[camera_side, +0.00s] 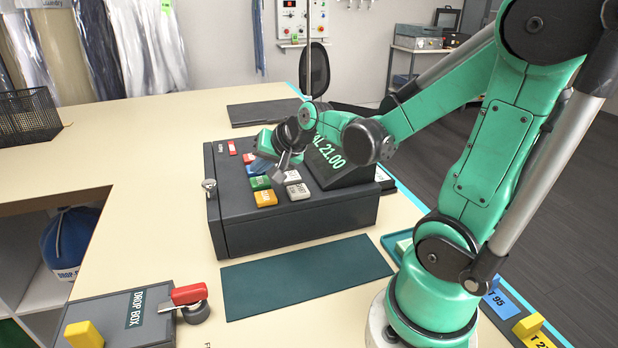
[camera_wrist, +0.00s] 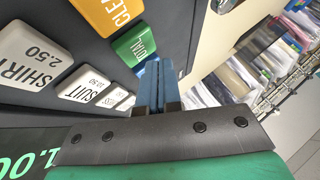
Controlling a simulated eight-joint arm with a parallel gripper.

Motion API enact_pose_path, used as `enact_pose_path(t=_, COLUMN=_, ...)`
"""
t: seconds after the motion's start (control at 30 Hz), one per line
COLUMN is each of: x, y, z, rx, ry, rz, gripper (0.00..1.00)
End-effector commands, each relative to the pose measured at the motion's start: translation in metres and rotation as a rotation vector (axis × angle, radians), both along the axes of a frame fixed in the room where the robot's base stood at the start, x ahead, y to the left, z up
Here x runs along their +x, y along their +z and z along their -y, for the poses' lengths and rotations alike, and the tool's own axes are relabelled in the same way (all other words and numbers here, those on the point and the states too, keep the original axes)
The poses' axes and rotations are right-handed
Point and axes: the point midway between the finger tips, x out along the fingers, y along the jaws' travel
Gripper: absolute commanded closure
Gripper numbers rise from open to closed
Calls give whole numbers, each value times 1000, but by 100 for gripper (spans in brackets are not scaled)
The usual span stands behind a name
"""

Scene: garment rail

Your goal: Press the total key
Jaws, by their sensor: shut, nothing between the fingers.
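The dark cash register (camera_side: 290,222) stands on the counter, with coloured keys on its sloped top. The green total key (camera_side: 260,183) is beside the orange clear key (camera_side: 265,199). In the wrist view the total key (camera_wrist: 134,45) is up close, just beyond and left of my blue fingertips (camera_wrist: 156,66). My gripper (camera_side: 260,168) is over the keys, its fingers shut with nothing between them. The fingertips look very near the total key; I cannot tell whether they touch it. The clear key (camera_wrist: 110,14) is above it in the wrist view.
White keys, shirt (camera_wrist: 30,55) and suit (camera_wrist: 86,87), lie near the fingers. A teal mat (camera_side: 300,277) lies in front of the register. A drop box (camera_side: 125,315) with a red handle stands front left.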

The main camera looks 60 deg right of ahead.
Motion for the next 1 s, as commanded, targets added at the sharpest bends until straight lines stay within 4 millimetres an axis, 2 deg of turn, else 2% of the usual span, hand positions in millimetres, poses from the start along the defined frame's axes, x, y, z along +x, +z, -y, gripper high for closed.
enact_pose_path(t=0.33, x=0, y=3, z=0, rx=0, ry=0, rz=0, gripper=100)
enact_pose_path(t=0.8, x=0, y=46, z=0, rx=0, ry=0, rz=0, gripper=100)
enact_pose_path(t=1.0, x=0, y=51, z=0, rx=0, ry=0, rz=0, gripper=100)
